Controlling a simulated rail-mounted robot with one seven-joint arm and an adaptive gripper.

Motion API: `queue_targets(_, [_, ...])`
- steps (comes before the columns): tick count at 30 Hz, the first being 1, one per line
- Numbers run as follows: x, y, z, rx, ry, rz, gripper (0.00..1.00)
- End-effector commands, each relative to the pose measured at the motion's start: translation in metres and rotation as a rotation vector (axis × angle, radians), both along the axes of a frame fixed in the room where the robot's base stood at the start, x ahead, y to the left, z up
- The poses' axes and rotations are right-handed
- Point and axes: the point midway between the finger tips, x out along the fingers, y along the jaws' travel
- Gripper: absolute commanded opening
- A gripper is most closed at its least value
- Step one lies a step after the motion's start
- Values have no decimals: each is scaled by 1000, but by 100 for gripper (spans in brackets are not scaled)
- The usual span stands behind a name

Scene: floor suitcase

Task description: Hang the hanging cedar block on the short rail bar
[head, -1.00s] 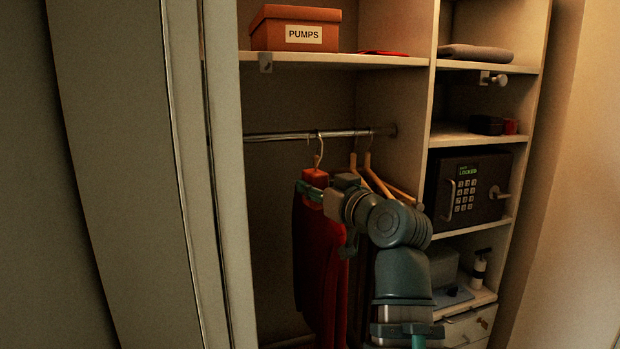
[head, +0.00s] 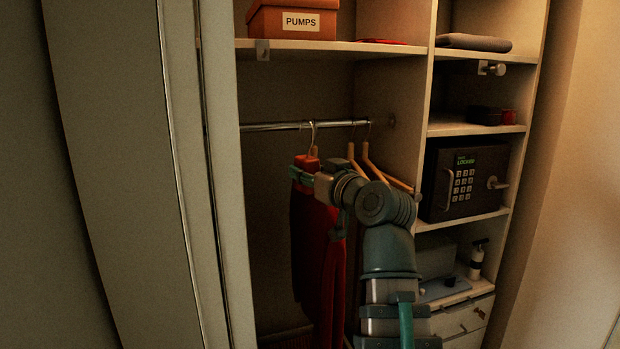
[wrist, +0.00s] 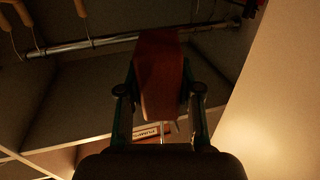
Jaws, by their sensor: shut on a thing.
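The cedar block (head: 308,162) is a small red-orange piece with a thin metal hook (head: 312,134) rising from its top. My gripper (head: 303,174) is shut on it, with the teal fingers at its sides. In the wrist view the block (wrist: 158,75) sits between the two fingers. The rail bar (head: 275,127) runs across the hanging bay, and it also shows in the wrist view (wrist: 75,47). The hook's top overlaps the bar in the head view. I cannot tell whether it is over the bar or in front of it.
Wooden hangers (head: 372,163) hang on the bar to the right of the block. Red clothing (head: 320,270) hangs below and behind my gripper. The shelf (head: 340,47) above carries the PUMPS box (head: 295,20). A safe (head: 464,183) stands in the right column.

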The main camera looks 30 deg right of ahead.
Motion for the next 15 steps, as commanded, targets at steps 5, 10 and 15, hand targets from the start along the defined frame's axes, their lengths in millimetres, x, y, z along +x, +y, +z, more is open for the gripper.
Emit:
queue_targets(5, [14, -4, 0, 1, -1, 0, 0])
queue_targets(10, [26, -6, 0, 0, 0, 1, 0])
queue_targets(15, [38, -9, 0, 0, 0, 0, 0])
